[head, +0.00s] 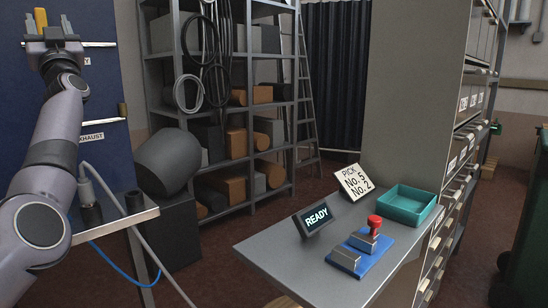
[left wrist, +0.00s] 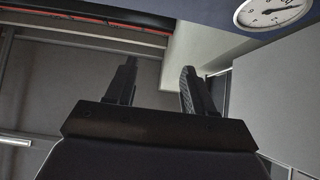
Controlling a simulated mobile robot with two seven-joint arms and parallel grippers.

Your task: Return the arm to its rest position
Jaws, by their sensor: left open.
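My left arm (head: 50,155) rises along the left edge of the head view. Its gripper (head: 54,20) is at the top left, pointing up in front of a dark blue panel (head: 100,65). In the left wrist view the two dark fingers of the left gripper (left wrist: 158,85) stand apart with nothing between them. A grey wall or ceiling surface lies beyond them. My right gripper does not show in either view.
Shelving (head: 180,50) stands behind. A round gauge (left wrist: 270,10) shows in the wrist view.

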